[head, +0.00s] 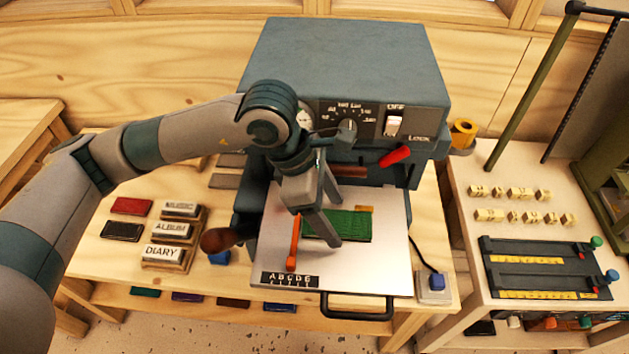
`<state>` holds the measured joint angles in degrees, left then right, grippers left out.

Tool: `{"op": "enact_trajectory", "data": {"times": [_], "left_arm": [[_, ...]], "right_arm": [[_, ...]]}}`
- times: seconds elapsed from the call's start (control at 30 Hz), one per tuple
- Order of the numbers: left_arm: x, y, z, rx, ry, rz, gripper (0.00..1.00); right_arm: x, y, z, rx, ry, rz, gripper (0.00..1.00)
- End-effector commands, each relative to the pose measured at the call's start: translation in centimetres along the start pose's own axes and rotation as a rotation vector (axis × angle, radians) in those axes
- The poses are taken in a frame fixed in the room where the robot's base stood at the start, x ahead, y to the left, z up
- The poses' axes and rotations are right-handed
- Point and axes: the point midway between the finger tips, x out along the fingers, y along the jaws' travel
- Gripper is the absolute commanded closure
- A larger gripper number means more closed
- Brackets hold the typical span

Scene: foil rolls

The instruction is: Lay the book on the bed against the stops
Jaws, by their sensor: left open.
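The green book (352,228) lies flat on the pale metal bed (385,262) of the stamping machine. An orange bar (293,246), which looks like a side stop, stands just left of the book. A small tan piece (365,208) sits at the book's far right corner and may be the back stop. I cannot tell whether the book touches either one. My left gripper (320,228) is open above the book, its fingers pointing down over the book's left half and hiding part of it. Whether a finger touches the book is unclear. My right gripper is not in view.
The dark machine body (345,65) with a dial and red lever (395,156) rises behind the bed. Blocks labelled DIARY (163,254) and ALBUM (171,231) stand on the left. A side table (465,180) on the right holds type pieces and a dark holder (545,268).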

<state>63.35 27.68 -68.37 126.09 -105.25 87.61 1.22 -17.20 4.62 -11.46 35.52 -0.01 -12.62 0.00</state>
Motion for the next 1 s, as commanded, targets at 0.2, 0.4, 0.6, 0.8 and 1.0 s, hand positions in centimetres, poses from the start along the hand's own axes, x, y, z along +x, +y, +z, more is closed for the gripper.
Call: {"op": "enact_trajectory", "data": {"times": [0.2,0.4,0.6,0.8,1.0], "left_arm": [[-2.7,0.1,-0.2,0.002,-0.002,0.007,0.35],[-6.4,0.1,-0.2,0.001,-0.001,0.007,0.35],[-9.5,0.1,-0.1,0.002,-0.001,0.005,0.35],[-11.2,0.0,-0.1,0.001,0.0,0.003,0.35],[-11.5,0.0,-0.1,0.001,0.0,0.001,0.35]], "right_arm": [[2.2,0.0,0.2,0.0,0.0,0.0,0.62],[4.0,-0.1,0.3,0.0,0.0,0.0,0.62],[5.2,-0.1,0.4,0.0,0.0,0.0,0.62],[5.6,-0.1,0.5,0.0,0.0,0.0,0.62],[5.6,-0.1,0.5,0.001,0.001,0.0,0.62]]}}
